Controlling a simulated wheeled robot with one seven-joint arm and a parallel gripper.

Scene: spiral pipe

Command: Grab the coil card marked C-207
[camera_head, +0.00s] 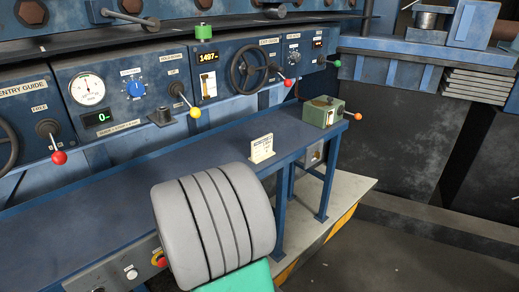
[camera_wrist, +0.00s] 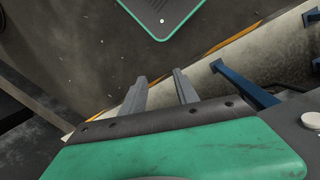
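A small cream card (camera_head: 262,149) stands upright on the blue bench (camera_head: 215,150), near its front edge. Its printing is too small to read, so I cannot confirm the C-207 mark. My gripper (camera_wrist: 160,84) shows in the wrist view with its two grey fingers apart and nothing between them. It points down over the floor beside the bench's pale base. The card is not visible in the wrist view. In the head view my grey and green arm covers part of the bench front, and the fingers are hidden.
A green box with an orange knob (camera_head: 323,111) sits at the bench's right end. Behind the bench is a control panel (camera_head: 130,90) with a handwheel (camera_head: 249,65) and protruding levers with red, yellow and green knobs. The bench around the card is clear. Open floor (camera_head: 390,250) lies right.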

